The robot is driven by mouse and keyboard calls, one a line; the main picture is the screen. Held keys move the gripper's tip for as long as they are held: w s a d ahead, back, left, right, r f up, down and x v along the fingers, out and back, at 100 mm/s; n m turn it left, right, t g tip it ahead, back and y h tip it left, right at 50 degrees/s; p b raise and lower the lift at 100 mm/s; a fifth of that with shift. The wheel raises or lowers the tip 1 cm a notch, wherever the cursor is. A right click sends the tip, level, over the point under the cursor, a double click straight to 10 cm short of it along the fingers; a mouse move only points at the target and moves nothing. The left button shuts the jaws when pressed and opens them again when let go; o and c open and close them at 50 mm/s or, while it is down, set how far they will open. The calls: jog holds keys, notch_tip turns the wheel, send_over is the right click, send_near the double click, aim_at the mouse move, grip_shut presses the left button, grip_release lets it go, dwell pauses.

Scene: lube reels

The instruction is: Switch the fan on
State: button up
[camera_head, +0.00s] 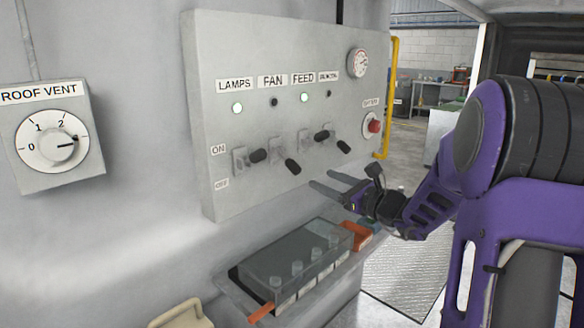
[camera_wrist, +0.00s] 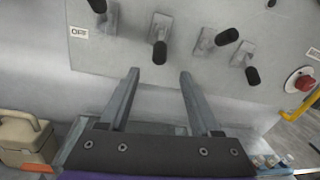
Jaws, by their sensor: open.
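The fan lever (camera_head: 292,166), black-knobbed on a metal switch base, is second from the left on the grey panel and points down toward the OFF side. The indicator under the FAN label (camera_head: 272,81) is dark. My gripper (camera_head: 325,180) is open and empty, in front of the panel and below the levers. In the wrist view, the fan lever's knob (camera_wrist: 160,52) appears just beyond and between my open fingertips (camera_wrist: 160,74). The knob does not look enclosed by the fingers; the exact depth gap is hard to tell.
The lamps lever (camera_head: 258,155) and feed lever (camera_head: 322,135) are raised, with lit lights. The fourth lever (camera_head: 343,147) is lowered, close right of the feed lever. A red button (camera_head: 374,126) and yellow pipe (camera_head: 391,97) are right. A clear-lidded box (camera_head: 297,258) sits below.

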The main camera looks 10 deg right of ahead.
aim_at(299, 169)
jog(key=x, duration=1.3)
grip_shut()
dwell(1.0)
